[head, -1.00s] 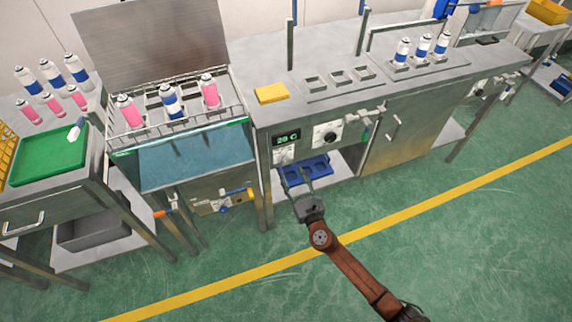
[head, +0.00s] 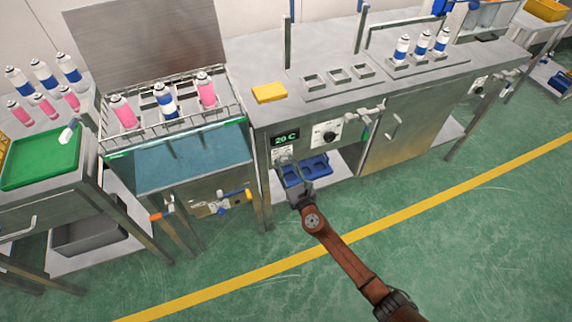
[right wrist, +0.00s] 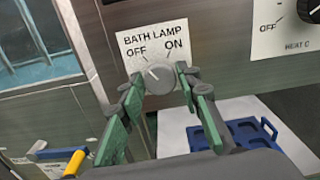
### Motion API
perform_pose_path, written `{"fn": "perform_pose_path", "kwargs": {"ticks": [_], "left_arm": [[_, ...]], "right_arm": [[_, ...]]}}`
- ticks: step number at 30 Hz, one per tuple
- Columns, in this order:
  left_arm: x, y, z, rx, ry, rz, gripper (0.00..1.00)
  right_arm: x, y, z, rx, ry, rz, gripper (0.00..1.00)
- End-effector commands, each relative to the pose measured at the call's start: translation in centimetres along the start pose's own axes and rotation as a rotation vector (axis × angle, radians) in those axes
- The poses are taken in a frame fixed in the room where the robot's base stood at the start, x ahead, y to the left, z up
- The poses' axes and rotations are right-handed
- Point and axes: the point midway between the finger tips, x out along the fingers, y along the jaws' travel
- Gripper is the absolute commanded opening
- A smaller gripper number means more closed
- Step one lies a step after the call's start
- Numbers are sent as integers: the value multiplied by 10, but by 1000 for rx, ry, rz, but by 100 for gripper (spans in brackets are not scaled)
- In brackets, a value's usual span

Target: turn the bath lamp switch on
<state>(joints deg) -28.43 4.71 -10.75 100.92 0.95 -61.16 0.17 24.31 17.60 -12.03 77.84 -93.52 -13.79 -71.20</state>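The bath lamp switch (right wrist: 159,78) is a round grey knob on a white plate (right wrist: 137,42) marked OFF on the left and ON on the right. Its pale mark points up-left, towards OFF. My right gripper (right wrist: 162,80) is open, its green-padded fingers on either side of the knob, with small gaps seeming to show; contact is hard to tell. In the head view my right gripper (head: 291,168) is up at the front panel, just below the 20 C display (head: 286,138), and hides most of the knob. My left gripper is not in view.
The heat knob (head: 327,136) is to the right on the same panel. A blue tray (head: 312,168) lies on the shelf below. The water bath (head: 190,162), with cans in a rack above, is to the left, with valve handles (head: 236,196) on its front.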

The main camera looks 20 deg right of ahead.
Motion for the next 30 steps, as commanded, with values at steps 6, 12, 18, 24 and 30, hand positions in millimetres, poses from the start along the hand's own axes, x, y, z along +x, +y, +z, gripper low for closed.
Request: {"fn": "perform_pose_path", "kwargs": {"ticks": [6,12,18,24,30], "left_arm": [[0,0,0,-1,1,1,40],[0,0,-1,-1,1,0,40],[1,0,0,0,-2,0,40],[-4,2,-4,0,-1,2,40],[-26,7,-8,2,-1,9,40]], "right_arm": [[0,0,0,0,0,0,15],[0,0,0,0,0,0,2],[0,0,-1,15,0,0,2],[0,0,-2,89,0,0,2],[0,0,-3,237,1,0,2]]}}
